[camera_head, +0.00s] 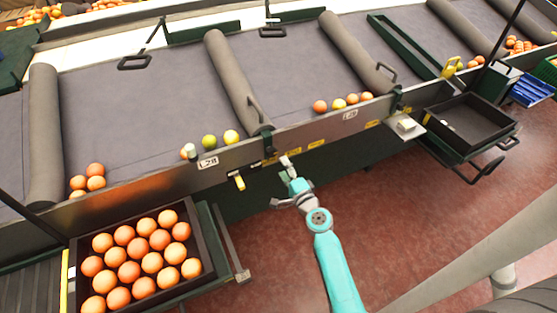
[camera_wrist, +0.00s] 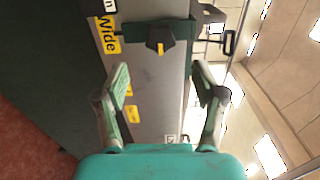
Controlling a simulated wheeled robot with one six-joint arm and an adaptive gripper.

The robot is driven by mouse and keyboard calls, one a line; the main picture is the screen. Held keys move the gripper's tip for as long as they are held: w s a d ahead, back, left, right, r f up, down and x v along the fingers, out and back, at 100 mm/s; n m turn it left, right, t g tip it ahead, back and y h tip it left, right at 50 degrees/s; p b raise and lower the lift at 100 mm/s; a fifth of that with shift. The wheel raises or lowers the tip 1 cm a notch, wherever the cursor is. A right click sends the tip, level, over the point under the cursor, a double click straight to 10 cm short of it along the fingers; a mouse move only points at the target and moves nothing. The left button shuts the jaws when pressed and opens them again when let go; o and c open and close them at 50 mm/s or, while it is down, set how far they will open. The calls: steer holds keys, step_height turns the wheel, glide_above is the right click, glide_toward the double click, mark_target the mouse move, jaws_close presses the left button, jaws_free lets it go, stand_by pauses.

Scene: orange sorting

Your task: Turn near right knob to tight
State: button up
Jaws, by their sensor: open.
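In the wrist view a black knob (camera_wrist: 159,40) with a small yellow mark sits on a green bracket on the grey metal rail. A yellow label reading "Wide" (camera_wrist: 107,36) is beside it, with another partly cut-off label above. My gripper (camera_wrist: 160,82) is open and empty, its two fingers spread over the rail, with the knob beyond the fingertips and apart from them. In the head view my gripper (camera_head: 287,165) is close to the rail's front face, near yellow labels (camera_head: 316,144). The knob is too small there to read its setting.
A crate of oranges (camera_head: 69,272) stands at the lower left. An empty dark tray (camera_head: 470,128) stands at the right. Several fruits lie along the belt edge. The red floor (camera_head: 410,190) is open.

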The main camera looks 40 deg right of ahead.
steer(key=shift+v, duration=2.1)
steer(key=s+a+f+n+g+y, duration=0.15)
steer(key=s+a+n, duration=0.25)
steer(key=s+a, duration=0.4)
steer(key=s+a+f+n+g, duration=0.1)
steer(key=s+a+f+n, duration=0.25)
steer(key=s+a, duration=0.5)
steer(key=s+a+r+n+y, duration=0.1)
steer(key=s+a+r+n, duration=0.2)
steer(key=s+r+n, duration=0.4)
steer(key=s+a+r+n+y, duration=0.2)
steer(key=s+a+r+n, duration=0.2)
steer(key=s, duration=0.9)
step_height(320, 180, up, 3)
steer(key=n, duration=0.3)
steer(key=shift+s, duration=0.35)
